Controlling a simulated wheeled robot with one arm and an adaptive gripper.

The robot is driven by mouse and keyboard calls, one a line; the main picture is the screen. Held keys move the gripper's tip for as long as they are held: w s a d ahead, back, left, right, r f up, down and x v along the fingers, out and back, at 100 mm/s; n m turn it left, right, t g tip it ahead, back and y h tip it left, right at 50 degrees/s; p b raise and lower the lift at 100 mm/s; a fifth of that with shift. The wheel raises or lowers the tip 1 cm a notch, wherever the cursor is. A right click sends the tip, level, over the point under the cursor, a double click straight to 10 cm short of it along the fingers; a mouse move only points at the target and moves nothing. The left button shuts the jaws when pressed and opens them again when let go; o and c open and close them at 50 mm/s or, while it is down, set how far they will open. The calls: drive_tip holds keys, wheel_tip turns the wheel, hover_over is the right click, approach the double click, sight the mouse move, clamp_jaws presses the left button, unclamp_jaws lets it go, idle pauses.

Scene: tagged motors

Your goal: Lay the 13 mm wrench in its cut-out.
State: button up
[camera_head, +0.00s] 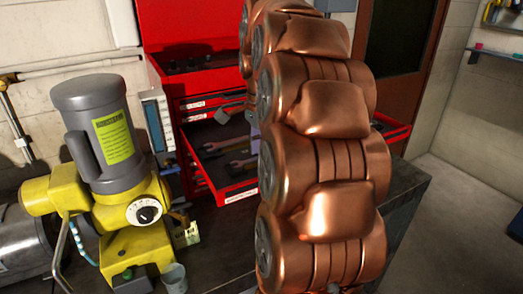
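An open red drawer (222,193) of the tool chest holds a dark liner with wrenches (240,162) lying in it. Their size marks are too small to read, so I cannot tell which is the 13 mm wrench or which cut-out is its own. My copper-coloured arm rises in front of the drawer and hides its right part. A small grey piece (222,116) juts out left of my arm above the drawer and looks like part of my gripper. The rest of the gripper is hidden behind the arm, so its opening and any hold do not show.
A yellow and grey motor unit (102,150) with a green label and dial stands at the left on the dark bench (215,262). A small grey cup (174,279) stands by its base. The red tool chest (185,30) stands behind. Open floor shows at the right.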

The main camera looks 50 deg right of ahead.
drive_tip(key=shift+d+r, duration=0.1)
drive_tip(key=shift+r, duration=3.65)
